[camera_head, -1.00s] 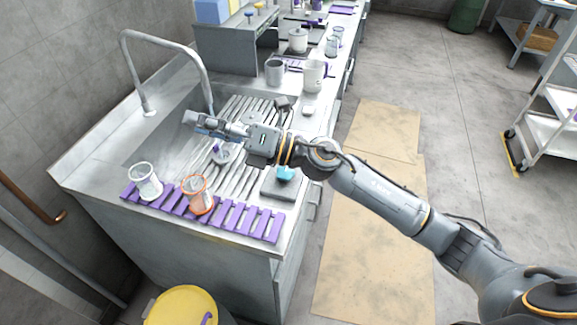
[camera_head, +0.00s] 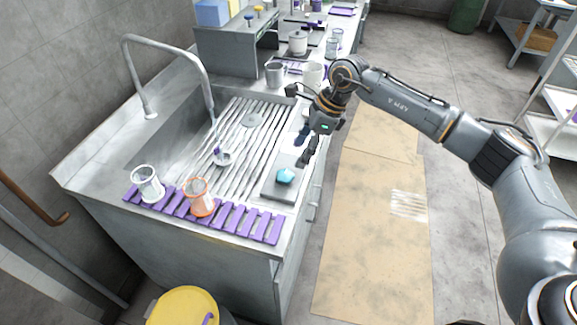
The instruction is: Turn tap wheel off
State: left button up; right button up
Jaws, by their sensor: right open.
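A grey gooseneck tap (camera_head: 140,62) arches over the sink at the left of the counter. A thin pale line runs from below its spout to a small round dish-like item (camera_head: 222,158); I cannot tell whether it is water. I cannot make out a tap wheel for certain; small yellow (camera_head: 259,7) and blue (camera_head: 249,18) knobs stand on a grey shelf at the back. My right gripper (camera_head: 304,149) is open and empty, fingers pointing down over the counter's right edge, far from the tap. My left gripper is not in view.
A grey pad (camera_head: 268,190) with a light blue item (camera_head: 285,175) lies at the counter's front right. A white cup (camera_head: 147,184) and an orange-rimmed cup (camera_head: 199,197) stand on purple slats (camera_head: 237,219). A grey mug (camera_head: 275,74) and a pot (camera_head: 298,42) stand farther back.

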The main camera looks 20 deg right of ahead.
aim_at(286, 174)
jog(key=p+x, duration=0.2)
jog(key=x, duration=0.6)
jog(key=shift+a+f, duration=0.2)
jog(key=shift+f, duration=0.15)
jog(key=c, duration=1.1)
